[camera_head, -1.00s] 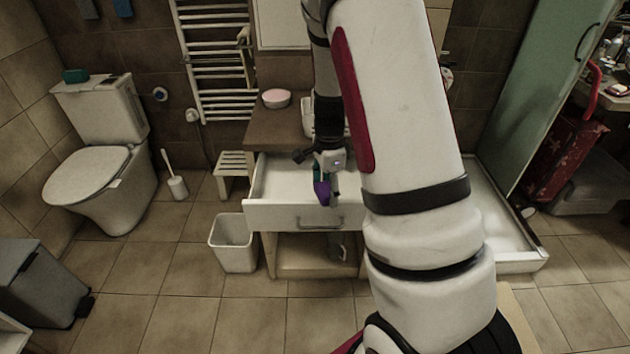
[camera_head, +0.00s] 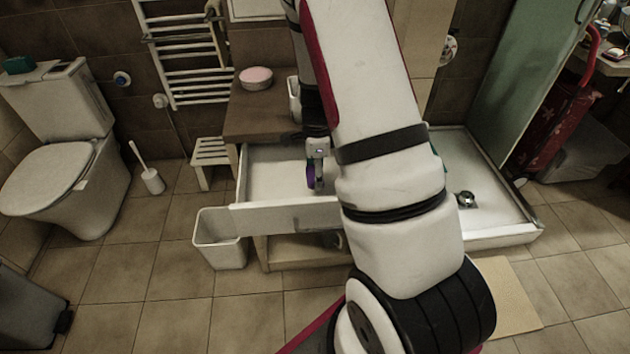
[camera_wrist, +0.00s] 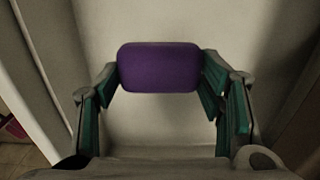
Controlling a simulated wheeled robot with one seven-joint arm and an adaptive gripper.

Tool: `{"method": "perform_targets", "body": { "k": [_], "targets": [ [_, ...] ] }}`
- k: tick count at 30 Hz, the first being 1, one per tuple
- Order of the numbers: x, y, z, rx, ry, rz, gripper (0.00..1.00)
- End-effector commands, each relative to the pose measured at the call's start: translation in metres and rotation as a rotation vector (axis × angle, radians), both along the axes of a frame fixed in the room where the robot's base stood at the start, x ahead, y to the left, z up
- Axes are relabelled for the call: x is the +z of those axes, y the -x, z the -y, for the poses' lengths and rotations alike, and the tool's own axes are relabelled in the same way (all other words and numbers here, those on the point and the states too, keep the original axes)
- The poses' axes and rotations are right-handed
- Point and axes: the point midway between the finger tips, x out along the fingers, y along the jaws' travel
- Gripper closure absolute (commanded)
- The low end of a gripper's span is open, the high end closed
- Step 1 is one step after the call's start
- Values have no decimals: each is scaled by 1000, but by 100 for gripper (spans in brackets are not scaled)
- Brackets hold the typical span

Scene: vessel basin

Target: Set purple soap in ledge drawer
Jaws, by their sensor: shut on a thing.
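The purple soap (camera_wrist: 158,67) is a rounded block held between the two fingers of my gripper (camera_wrist: 160,85) in the wrist view. In the head view the soap (camera_head: 311,176) shows at the fingertips of my gripper (camera_head: 315,178). The ledge drawer (camera_head: 270,215) is pulled out, white inside, and looks empty. My gripper is over the drawer's opening, inside its walls as seen from above. I cannot tell whether the soap touches the drawer floor. My arm hides the drawer's right side.
The wooden ledge top (camera_head: 262,122) behind the drawer carries a pink round item (camera_head: 256,78). A white bin (camera_head: 221,238) stands at the drawer's front left. A small white stool (camera_head: 212,156) is to the left, and a shower tray (camera_head: 490,190) to the right.

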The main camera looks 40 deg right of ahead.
Motion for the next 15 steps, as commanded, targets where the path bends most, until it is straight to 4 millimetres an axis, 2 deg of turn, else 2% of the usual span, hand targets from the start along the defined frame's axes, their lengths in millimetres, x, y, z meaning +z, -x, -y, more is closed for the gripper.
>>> {"method": "perform_targets", "body": {
  "k": [5,11,15],
  "targets": [
    [-12,0,0,-1,0,0,67],
    [-39,0,0,-1,-1,-1,67],
    [-42,-1,1,-1,2,2,67]
  ]
}}
